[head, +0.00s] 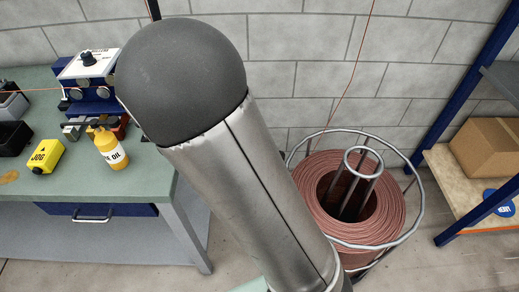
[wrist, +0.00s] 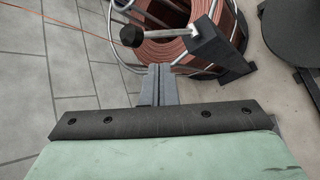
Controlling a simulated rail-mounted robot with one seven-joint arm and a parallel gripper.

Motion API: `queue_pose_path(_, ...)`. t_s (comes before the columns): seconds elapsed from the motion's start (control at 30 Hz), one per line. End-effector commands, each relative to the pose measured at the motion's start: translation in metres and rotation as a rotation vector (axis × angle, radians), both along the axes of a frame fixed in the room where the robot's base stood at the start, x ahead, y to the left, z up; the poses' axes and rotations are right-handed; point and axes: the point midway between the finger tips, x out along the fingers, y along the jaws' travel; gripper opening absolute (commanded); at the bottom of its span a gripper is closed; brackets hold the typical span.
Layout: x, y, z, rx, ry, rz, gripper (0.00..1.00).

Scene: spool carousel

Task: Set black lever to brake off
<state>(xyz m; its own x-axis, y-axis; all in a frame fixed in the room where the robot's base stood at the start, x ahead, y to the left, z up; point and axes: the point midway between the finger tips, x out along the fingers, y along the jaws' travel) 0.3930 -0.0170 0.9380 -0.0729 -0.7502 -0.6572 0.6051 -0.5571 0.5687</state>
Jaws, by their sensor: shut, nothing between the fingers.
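The black lever shows in the wrist view as a metal rod with a black knob (wrist: 132,36) at its left end. The rod runs right, roughly level, to a dark block (wrist: 209,42) on a stand in front of the copper coil. My gripper (wrist: 159,70) is shut and empty, its fingers pointing up the picture. Its tips appear just below and to the right of the knob; I see no clear contact and cannot judge the depth gap. No brake marking is readable. In the head view my arm hides the lever and my gripper.
A copper coil (head: 388,217) sits in a round wire basket (head: 419,184). A green workbench (head: 138,199) with an oil bottle (head: 110,150) and a yellow jog box (head: 45,156) stands left. A shelf with a cardboard box (head: 489,151) is right. A dark round plate (wrist: 292,32) lies right in the wrist view.

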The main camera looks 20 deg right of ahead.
Motion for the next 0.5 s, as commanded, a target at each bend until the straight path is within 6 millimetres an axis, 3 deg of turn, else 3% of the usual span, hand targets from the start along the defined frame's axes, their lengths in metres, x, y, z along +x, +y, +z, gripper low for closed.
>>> queue_pose_path(0.03, 0.012, 0.006, -0.015, -0.076, 0.009, 0.059, 0.0)
queue_pose_path(0.2, 0.036, 0.016, -0.022, -0.219, 0.005, 0.168, 0.0)
queue_pose_path(0.5, 0.041, 0.018, -0.021, -0.243, 0.002, 0.186, 0.0)
